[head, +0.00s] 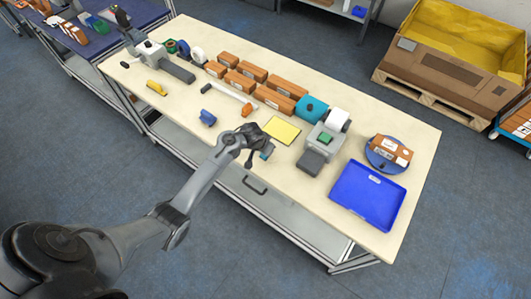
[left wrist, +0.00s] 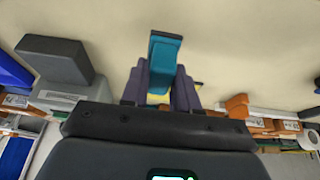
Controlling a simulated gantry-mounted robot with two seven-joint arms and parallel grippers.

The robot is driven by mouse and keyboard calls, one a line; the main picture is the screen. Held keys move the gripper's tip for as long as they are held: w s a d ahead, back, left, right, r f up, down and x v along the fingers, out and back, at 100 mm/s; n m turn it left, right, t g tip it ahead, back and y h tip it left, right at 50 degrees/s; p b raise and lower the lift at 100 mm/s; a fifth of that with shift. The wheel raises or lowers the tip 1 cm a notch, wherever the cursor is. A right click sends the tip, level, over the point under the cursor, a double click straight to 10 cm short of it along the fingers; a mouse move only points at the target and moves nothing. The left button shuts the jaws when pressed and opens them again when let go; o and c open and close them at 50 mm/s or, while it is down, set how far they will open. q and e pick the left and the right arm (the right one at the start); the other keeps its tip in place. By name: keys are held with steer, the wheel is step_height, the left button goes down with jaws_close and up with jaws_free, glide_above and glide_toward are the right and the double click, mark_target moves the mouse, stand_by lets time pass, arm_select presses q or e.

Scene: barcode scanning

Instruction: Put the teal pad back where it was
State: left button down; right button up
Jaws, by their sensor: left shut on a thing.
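The teal pad (left wrist: 165,50) is between the two purple-grey fingers of my left gripper (left wrist: 162,88) in the left wrist view, sticking out past their tips. In the head view my left gripper (head: 262,146) is over the front part of the table, and a small bit of the teal pad (head: 267,152) shows beside it. The gripper is shut on the pad. Whether the pad touches the tabletop is hard to tell. My right gripper is not in view.
A yellow sheet (head: 282,130) lies just behind and right of my gripper. A grey device (head: 318,147) stands to the right, then a blue tray (head: 368,194). A blue item (head: 208,118) lies to the left. Brown boxes (head: 272,98) line the back. Bare tabletop (head: 180,112) shows at left.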

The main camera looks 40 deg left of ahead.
arm_select(q)
steer(key=shift+f, duration=1.45)
steer(key=shift+f, duration=0.15)
steer(key=c, duration=0.8)
jaws_free()
steer(key=shift+c, duration=0.2)
steer(key=p+v, duration=0.3)
steer(key=v, duration=0.8)
steer(key=s+d+r+m, duration=0.1)
steer(key=s+d, duration=0.3)
steer(key=s, duration=0.4)
steer(key=s+d+r+m, duration=0.1)
steer(key=s+d+r, duration=0.2)
steer(key=s, duration=0.6)
steer(key=s+d+r+g, duration=0.1)
steer(key=s+d+r, duration=0.1)
steer(key=s+d, duration=0.4)
steer(key=s, duration=0.2)
steer(key=shift+s+d+r+m+h, duration=0.25)
steer(key=shift+d+m+h, duration=0.05)
steer(key=shift+m, duration=0.1)
